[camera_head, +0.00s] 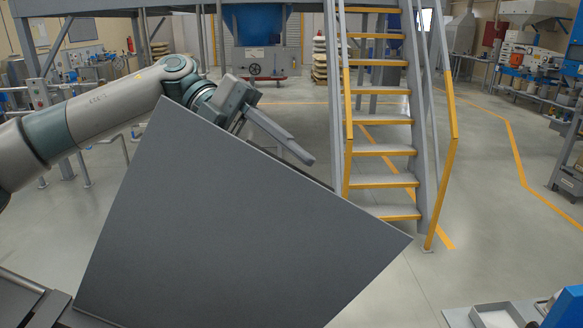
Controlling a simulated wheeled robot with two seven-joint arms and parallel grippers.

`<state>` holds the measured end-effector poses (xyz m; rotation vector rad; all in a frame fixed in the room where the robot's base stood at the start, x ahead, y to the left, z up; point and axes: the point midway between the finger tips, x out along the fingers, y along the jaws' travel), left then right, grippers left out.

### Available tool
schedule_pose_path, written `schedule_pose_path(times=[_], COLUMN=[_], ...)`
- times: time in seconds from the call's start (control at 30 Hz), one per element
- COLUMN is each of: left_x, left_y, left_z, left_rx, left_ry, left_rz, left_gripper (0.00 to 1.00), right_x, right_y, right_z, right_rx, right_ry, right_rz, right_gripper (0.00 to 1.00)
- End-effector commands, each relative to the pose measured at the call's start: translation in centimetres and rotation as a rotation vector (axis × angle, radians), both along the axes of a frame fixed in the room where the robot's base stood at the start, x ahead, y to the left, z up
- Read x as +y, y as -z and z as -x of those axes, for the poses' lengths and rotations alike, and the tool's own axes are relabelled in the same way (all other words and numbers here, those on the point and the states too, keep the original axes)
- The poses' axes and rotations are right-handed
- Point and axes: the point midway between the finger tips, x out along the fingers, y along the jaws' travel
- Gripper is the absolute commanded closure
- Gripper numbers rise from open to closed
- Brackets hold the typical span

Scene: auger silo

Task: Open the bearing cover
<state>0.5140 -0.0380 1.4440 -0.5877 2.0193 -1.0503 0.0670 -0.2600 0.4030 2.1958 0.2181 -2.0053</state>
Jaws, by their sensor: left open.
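A large flat dark grey panel, which looks like the bearing cover (240,225), stands raised and tilted in the middle foreground. Its lower left corner is near a dark metal edge (35,300) at the bottom left. My left arm reaches in from the left over the panel's upper left corner. My left gripper (308,163) is at the panel's upper edge, with its fingers pointing down to the right. It is open, and its lower parts are partly hidden behind the panel. I cannot tell whether it touches the panel. What lies behind the panel is hidden. My right gripper is out of view.
A metal staircase (383,150) with yellow-edged steps and rails stands beyond the panel. A blue hopper (258,24) is at the back. A blue object (566,308) and a grey tray (497,316) are at the bottom right. The floor right of the stairs is clear.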

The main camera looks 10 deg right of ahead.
Motion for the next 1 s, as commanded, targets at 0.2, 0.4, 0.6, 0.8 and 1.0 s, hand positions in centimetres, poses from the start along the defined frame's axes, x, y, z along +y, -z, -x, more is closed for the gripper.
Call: schedule_pose_path(times=[0.2, 0.4, 0.6, 0.8, 1.0], left_x=[2.5, 4.7, 6.1, 6.6, 6.6], left_y=[-2.1, -3.4, -4.0, -4.1, -4.0], left_z=[-2.3, -4.2, -5.5, -5.9, -5.8], left_rx=[0.002, 0.004, 0.001, 0.001, 0.001], left_ry=[-0.004, -0.004, 0.000, 0.000, 0.001], left_rz=[0.000, 0.000, -0.001, -0.002, -0.001], left_gripper=[0.60, 0.60, 0.60, 0.60, 0.60], right_x=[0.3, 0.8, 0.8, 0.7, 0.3], right_y=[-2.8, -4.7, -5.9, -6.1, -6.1], right_z=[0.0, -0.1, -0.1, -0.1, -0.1], right_rx=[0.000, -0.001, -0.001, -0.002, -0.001], right_ry=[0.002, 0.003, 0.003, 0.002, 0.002], right_rz=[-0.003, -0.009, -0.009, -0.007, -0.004], right_gripper=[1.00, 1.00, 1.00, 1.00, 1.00])
